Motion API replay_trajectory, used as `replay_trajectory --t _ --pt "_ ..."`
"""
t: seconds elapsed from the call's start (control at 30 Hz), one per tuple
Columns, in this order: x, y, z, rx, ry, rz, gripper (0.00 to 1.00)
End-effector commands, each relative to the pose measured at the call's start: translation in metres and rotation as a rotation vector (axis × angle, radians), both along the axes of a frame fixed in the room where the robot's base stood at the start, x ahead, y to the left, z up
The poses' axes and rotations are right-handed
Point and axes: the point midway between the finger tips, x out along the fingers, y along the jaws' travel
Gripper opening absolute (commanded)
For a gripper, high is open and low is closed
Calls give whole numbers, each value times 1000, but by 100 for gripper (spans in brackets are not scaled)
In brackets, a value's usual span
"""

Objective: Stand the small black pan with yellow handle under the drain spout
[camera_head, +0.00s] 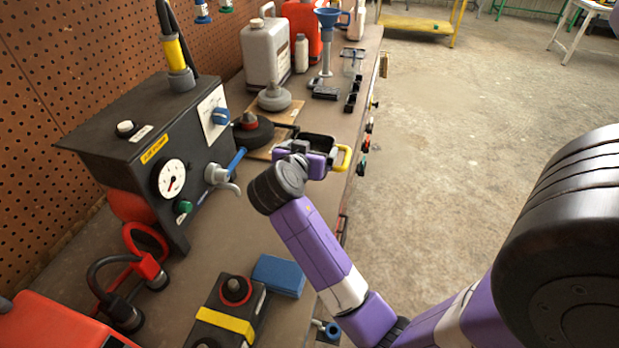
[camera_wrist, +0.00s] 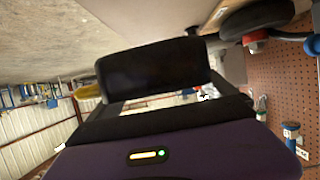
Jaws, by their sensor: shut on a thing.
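The small black pan (camera_head: 318,142) with its yellow handle (camera_head: 343,158) is in my gripper (camera_head: 312,155), over the bench near its right edge. In the wrist view the pan (camera_wrist: 155,70) fills the space in front of my gripper (camera_wrist: 160,98), with the yellow handle (camera_wrist: 88,92) at its left end. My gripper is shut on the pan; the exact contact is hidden. The grey drain spout (camera_head: 226,184) juts from the front of the dark machine box (camera_head: 140,145), with a blue lever (camera_head: 237,158) by it. The pan is apart from the spout, beyond it and to the right.
A dark round part with a red top (camera_head: 251,128) stands beside the machine. A blue block (camera_head: 279,275) and a black box with a yellow band (camera_head: 228,318) lie on the near bench. The bench top below the spout (camera_head: 235,220) is clear. Containers stand at the far end.

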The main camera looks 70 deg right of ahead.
Motion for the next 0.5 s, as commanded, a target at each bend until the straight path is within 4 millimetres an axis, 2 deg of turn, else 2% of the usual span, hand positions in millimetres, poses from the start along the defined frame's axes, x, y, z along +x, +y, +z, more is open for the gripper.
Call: replay_trajectory --t 0.03,0.2,0.37,0.5 --pt "-1 0 -13 2 7 0 50" --pt "-1 0 -43 2 4 -1 50" --pt "0 0 -54 0 0 0 50" --pt "-1 0 -71 2 3 1 50"
